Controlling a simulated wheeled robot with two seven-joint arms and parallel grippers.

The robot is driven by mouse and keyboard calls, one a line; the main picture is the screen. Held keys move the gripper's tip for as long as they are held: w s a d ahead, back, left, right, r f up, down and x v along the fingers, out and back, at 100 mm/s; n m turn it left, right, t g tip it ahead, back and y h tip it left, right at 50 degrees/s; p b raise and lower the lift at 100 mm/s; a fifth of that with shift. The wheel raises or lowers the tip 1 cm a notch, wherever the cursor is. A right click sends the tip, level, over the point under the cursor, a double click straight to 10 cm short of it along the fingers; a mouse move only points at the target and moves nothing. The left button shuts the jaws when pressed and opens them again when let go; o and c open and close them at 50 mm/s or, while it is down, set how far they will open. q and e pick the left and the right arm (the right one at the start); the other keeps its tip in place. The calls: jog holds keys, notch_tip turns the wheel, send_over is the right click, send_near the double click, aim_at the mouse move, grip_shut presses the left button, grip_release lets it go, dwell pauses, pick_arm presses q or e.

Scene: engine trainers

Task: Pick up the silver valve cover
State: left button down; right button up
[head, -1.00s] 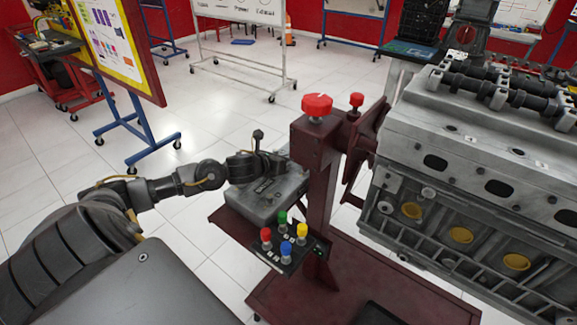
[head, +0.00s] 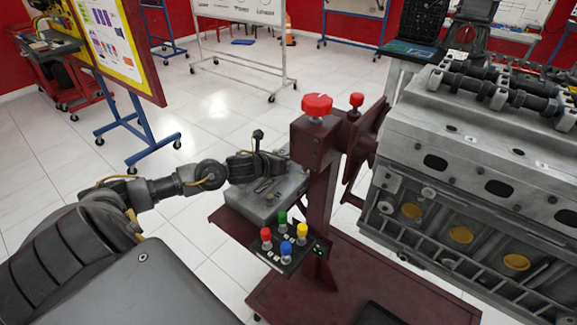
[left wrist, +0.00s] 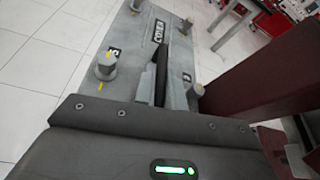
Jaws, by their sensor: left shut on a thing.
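The silver valve cover (head: 262,203) is a grey box-like part on the dark red side shelf of the engine stand, left of its post. It also shows in the left wrist view (left wrist: 130,70), with raised posts and lettering on its top. My left gripper (head: 272,168) is over the far part of the cover and shut on it. In the left wrist view the gripper body fills the lower part and hides the near end of the cover; a dark finger lies against the cover's middle. I cannot tell whether the cover is clear of the shelf. My right gripper is not in view.
A control box with coloured knobs (head: 286,250) sits at the shelf's front, close to the cover. The dark red post (head: 318,200) with red knobs stands just right of it. The engine block (head: 470,190) is further right. Open tiled floor lies to the left.

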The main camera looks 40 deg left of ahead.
pick_arm(q)
jog(key=shift+w+r, duration=0.1)
jog(key=shift+r, duration=0.1)
dwell(0.3)
